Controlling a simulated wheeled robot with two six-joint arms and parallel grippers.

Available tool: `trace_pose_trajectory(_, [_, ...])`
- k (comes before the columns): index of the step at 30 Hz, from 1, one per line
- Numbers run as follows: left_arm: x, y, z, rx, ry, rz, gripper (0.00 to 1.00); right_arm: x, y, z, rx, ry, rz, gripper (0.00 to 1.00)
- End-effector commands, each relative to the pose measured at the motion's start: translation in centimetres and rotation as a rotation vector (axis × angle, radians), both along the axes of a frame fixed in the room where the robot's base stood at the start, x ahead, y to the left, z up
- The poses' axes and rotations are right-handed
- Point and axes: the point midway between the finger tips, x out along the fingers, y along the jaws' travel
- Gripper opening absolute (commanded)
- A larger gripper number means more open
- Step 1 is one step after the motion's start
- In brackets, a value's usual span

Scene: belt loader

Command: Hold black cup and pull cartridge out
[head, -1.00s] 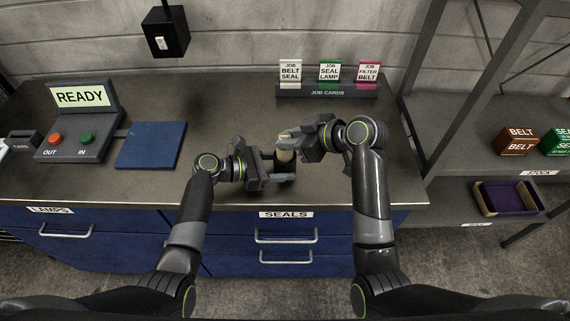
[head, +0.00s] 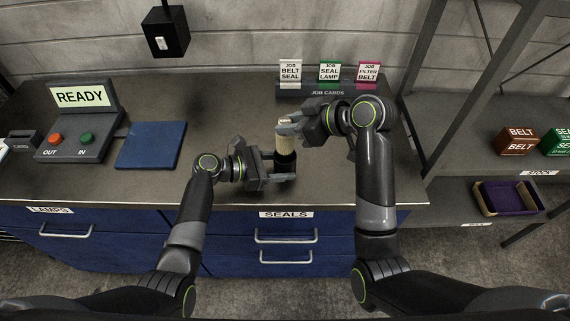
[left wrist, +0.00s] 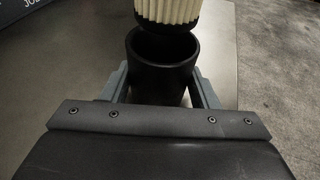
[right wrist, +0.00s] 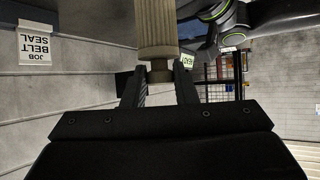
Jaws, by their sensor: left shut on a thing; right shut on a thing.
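The black cup (head: 285,162) stands upright near the front of the bench. My left gripper (head: 284,168) is shut around it, with one finger on each side in the left wrist view (left wrist: 163,88). The cream pleated cartridge (head: 285,141) is upright over the cup. In the left wrist view its dark lower end (left wrist: 166,27) is at or just above the cup's open mouth (left wrist: 162,46), and the inner wall shows. My right gripper (head: 286,124) is shut on the cartridge's narrow top neck, which shows between its fingers in the right wrist view (right wrist: 160,72).
A job card rack (head: 328,90) stands behind the right gripper. A blue mat (head: 150,146) and a control box with a READY screen (head: 80,97) are on the left. A shelf with boxes (head: 517,141) stands at right. The bench between mat and cup is clear.

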Motion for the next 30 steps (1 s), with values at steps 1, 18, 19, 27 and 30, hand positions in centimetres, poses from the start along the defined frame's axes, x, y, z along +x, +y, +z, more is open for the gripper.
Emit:
trace_pose_trajectory(1, [-0.01, 0.04, -0.08, 0.002, 0.002, 0.000, 0.42, 0.01, 0.00, 0.29, 0.000, -0.002, 0.000, 0.00])
trace_pose_trajectory(18, [-0.01, 0.03, -0.05, 0.001, 0.000, 0.000, 0.79, -0.01, 0.00, 0.64, 0.000, -0.002, 0.000, 0.00])
trace_pose_trajectory(19, [-0.01, 0.02, -0.04, 0.001, 0.000, 0.000, 0.80, -0.01, 0.00, 0.64, 0.000, -0.001, 0.001, 0.00])
trace_pose_trajectory(27, [-0.03, 0.16, 0.02, 0.001, 0.000, 0.001, 0.80, -0.02, 0.01, 0.63, 0.000, -0.001, 0.001, 0.00])
trace_pose_trajectory(30, [-0.20, 0.95, 0.20, 0.002, -0.001, 0.003, 0.80, -0.02, 0.01, 0.63, 0.001, 0.000, 0.000, 0.00])
